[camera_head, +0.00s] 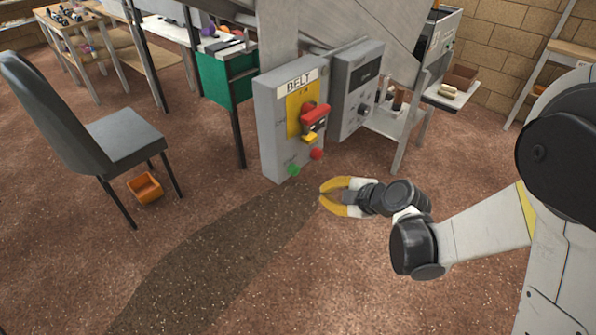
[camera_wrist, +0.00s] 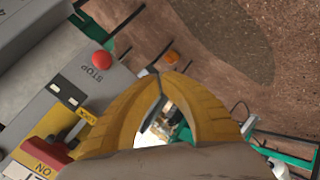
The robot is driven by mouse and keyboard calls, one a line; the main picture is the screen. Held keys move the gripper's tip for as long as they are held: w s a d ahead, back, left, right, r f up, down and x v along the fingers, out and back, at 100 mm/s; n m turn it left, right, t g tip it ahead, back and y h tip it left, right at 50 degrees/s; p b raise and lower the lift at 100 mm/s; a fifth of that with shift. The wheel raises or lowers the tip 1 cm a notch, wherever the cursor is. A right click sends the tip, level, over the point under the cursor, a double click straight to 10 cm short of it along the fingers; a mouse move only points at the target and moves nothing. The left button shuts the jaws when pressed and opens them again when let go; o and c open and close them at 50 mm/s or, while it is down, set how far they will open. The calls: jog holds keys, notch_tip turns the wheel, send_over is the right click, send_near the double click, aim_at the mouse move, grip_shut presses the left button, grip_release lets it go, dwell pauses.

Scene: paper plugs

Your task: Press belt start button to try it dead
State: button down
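The grey BELT box (camera_head: 268,125) carries a green button (camera_head: 293,169) low on its face, with a red button (camera_head: 317,154) to the right. In the wrist view the red button (camera_wrist: 102,60) is labelled STOP; I cannot make out the green button there. A red switch handle (camera_head: 315,114) sits on a yellow plate (camera_head: 294,115), with a small yellow piece (camera_head: 309,138) below it. My gripper (camera_head: 321,195) has yellow fingers and points at the box's lower end, apart from the green button. In the wrist view its fingertips (camera_wrist: 158,77) meet, with nothing held.
A second grey control box (camera_head: 354,90) stands right of the BELT box. A dark chair (camera_head: 120,132) and an orange bin (camera_head: 145,187) are at left. A dark patch (camera_head: 200,270) marks the floor. The floor in front is open.

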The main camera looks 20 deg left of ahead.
jog(key=w+a, duration=0.2)
jog(key=a, duration=0.4)
jog(key=shift+w+a, duration=0.25)
jog(key=shift+w, duration=0.1)
jog(key=shift+a, duration=0.1)
dwell(1.1)
jog(key=shift+w+a, duration=0.15)
jog(key=shift+a, duration=0.1)
jog(key=shift+w+a, duration=0.2)
jog(key=shift+a, duration=0.3)
dwell(0.7)
dwell(0.3)
jog(key=shift+s+d, duration=0.2)
jog(key=shift+d, duration=0.25)
jog(key=shift+s+d, duration=0.2)
jog(key=shift+d, duration=0.25)
jog(key=d, duration=0.1)
jog(key=s+d+b, duration=0.1)
jog(key=d, duration=0.2)
jog(key=shift+s+d, duration=0.3)
jog(key=shift+s, duration=0.1)
